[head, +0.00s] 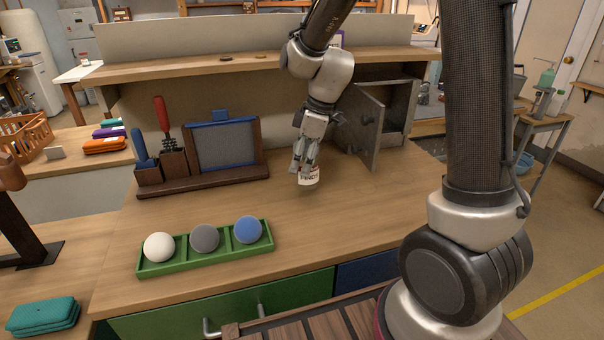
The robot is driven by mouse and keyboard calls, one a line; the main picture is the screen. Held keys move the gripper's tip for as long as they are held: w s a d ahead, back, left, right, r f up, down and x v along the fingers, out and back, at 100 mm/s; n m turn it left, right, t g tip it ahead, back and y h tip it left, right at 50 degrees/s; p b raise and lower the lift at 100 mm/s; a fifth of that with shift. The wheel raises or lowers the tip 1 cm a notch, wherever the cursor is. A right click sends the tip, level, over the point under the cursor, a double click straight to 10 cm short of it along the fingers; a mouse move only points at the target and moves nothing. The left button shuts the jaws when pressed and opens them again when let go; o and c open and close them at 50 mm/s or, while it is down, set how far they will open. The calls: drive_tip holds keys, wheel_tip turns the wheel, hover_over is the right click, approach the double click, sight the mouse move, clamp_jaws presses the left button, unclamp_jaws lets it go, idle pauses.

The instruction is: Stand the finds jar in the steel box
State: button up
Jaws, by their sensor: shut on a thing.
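The finds jar (309,177) is a small white jar with dark lettering and a reddish band. My gripper (304,160) points down and is shut on it from above. The fingers hide the jar's upper part. The jar is at or just above the wooden worktop; I cannot tell whether it touches. The steel box (396,105) is a grey cabinet at the back right of the worktop, right of my gripper. Its door (369,126) stands open toward the front. The box's inside is mostly hidden behind the door.
A green tray (208,262) with white, grey and blue balls lies at the front left. A wooden rack (203,184) with a red-handled tool and a blue-edged panel stands left of my gripper. A raised shelf (180,70) runs along the back. The worktop right of the tray is clear.

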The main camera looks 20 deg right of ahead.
drive_tip(key=shift+f, duration=1.9)
drive_tip(key=o, duration=1.2)
drive_tip(key=shift+f, duration=0.15)
